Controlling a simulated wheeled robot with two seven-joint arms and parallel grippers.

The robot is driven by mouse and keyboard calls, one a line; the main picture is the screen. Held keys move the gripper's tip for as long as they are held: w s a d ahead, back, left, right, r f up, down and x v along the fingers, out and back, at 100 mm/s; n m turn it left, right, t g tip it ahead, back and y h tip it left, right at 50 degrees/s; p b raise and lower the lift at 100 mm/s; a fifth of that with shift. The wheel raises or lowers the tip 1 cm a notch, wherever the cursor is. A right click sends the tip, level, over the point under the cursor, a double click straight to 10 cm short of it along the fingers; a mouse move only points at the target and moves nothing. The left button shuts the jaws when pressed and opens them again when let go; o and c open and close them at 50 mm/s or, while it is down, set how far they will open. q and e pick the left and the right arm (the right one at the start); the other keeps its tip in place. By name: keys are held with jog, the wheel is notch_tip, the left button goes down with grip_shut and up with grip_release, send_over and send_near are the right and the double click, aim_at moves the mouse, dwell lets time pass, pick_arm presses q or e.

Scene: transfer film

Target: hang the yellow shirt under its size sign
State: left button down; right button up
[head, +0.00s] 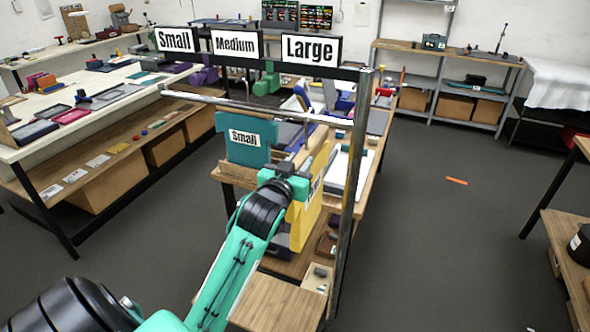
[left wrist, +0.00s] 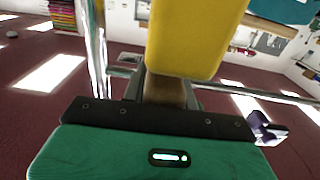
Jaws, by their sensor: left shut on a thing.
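The yellow shirt (head: 304,225) is below the rack's rail, toward its right part, and turned nearly edge-on in the head view. Its label shows only as a sliver, so I cannot read the size. My left gripper (head: 298,186) is shut on the yellow shirt. In the left wrist view the shirt (left wrist: 190,45) fills the upper middle, in front of the gripper. The rail (head: 270,108) runs under the size signs Small (head: 175,39), Medium (head: 235,43) and Large (head: 311,49). I cannot tell whether the shirt's hook touches the rail. My right gripper is in neither view.
The rack's right post (head: 350,200) stands close to the yellow shirt. A wooden table (head: 280,303) with several items is below and behind. The floor to the right is mostly clear.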

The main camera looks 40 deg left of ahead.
aim_at(305, 155)
pick_arm(q)
jog(key=shift+w+r, duration=0.1)
jog(key=shift+w, duration=0.45)
jog(key=shift+b+x, duration=0.55)
jog(key=shift+x, duration=0.95)
jog(key=shift+w+f, duration=0.1)
jog(key=shift+f, duration=0.25)
jog(key=shift+f+b, duration=0.85)
jog(key=shift+f, duration=0.25)
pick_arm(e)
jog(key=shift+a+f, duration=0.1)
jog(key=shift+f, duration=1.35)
pick_arm(q)
jog(key=c, duration=1.3)
grip_release()
jog(key=shift+c, duration=0.2)
jog(key=o, duration=0.3)
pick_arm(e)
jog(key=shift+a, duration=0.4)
